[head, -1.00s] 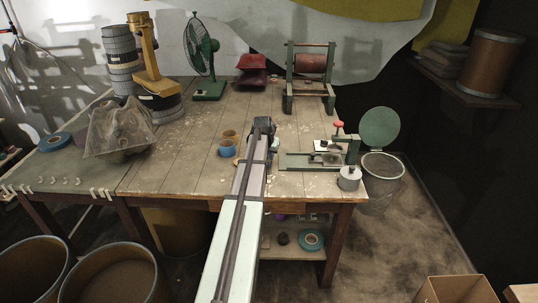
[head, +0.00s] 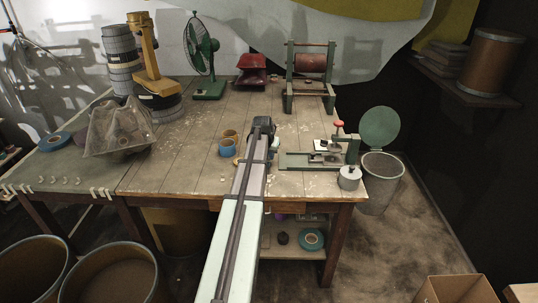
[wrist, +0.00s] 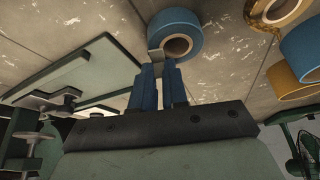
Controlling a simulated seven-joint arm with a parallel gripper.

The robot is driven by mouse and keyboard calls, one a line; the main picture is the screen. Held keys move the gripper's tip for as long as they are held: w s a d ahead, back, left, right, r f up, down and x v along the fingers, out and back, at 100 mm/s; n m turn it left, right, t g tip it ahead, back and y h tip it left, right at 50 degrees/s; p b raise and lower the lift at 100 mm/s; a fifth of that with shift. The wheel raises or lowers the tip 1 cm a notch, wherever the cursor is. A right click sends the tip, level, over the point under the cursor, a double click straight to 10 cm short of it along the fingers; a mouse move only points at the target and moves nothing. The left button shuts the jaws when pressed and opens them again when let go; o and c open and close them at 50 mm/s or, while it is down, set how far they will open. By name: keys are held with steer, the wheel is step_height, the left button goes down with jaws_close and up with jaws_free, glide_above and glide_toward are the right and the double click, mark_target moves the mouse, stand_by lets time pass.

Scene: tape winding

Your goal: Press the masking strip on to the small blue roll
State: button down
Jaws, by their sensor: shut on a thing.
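The small blue roll (wrist: 167,22), with a pale brown core, lies on the bench just beyond my fingertips in the wrist view. My gripper (wrist: 157,72) has blue fingers, close together on a small grey-beige piece, the masking strip (wrist: 155,55). The strip sticks out past the fingertips and overlaps the near left edge of the roll in the picture; I cannot tell whether it touches. In the head view my gripper (head: 263,127) is low over the middle of the bench, and my arm hides the fingertips, the strip and the small roll.
Another blue roll (head: 226,149) and a tan roll (head: 230,135) stand left of my gripper, with a cream roll (wrist: 277,10) near them. A green fixture (head: 310,160) with a red knob is close on the right.

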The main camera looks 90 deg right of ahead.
steer(key=c, duration=1.1)
jaws_free()
steer(key=shift+o, duration=0.3)
steer(key=o, duration=0.3)
steer(key=shift+r, duration=0.15)
steer(key=shift+r, duration=2.85)
